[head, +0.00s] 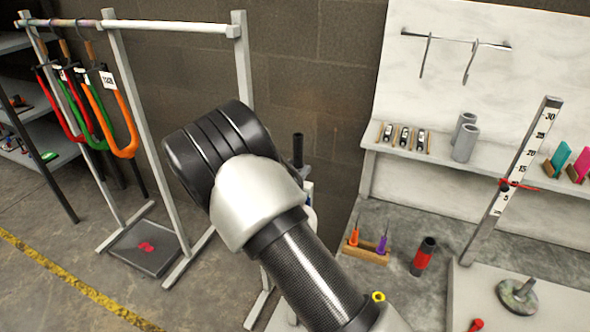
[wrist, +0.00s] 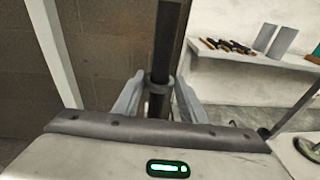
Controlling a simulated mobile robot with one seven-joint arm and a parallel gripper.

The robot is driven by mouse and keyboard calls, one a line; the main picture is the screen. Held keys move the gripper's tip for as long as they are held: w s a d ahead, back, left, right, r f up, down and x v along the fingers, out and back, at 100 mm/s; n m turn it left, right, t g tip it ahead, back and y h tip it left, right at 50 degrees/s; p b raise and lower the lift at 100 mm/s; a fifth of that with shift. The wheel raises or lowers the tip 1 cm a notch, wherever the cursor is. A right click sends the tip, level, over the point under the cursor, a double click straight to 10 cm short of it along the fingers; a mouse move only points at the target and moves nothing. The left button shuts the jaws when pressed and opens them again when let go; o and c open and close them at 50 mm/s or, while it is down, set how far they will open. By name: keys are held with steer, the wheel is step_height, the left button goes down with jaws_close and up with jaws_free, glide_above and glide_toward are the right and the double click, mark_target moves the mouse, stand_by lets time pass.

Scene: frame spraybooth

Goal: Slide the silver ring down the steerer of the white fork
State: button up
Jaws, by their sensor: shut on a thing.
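In the wrist view a dark upright steerer (wrist: 168,40) stands in the middle of the picture. A grey ring, the silver ring (wrist: 160,82), appears to sit around it, with the dark tube showing above and below. My gripper (wrist: 161,92) is shut on the ring, one finger on each side of the steerer. In the head view only the top of the steerer (head: 298,150) shows behind my arm. My arm hides the ring and my fingertips there. The white fork's crown and legs cannot be made out in either view.
A bench (head: 400,225) at the right holds an orange-and-purple tool rack (head: 368,254), a black-and-red cylinder (head: 423,257) and an upright scale (head: 520,165). Grey cylinders (head: 464,142) stand on the shelf. A rack with coloured forks (head: 124,120) stands left. Open floor lies front left.

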steer(key=shift+f+b, duration=2.05)
steer(key=shift+f, duration=0.75)
steer(key=shift+f, duration=0.15)
steer(key=shift+f+b, duration=1.7)
steer(key=shift+f, duration=0.4)
steer(key=shift+f+b, duration=0.7)
steer(key=shift+f, duration=0.15)
steer(key=o, duration=1.2)
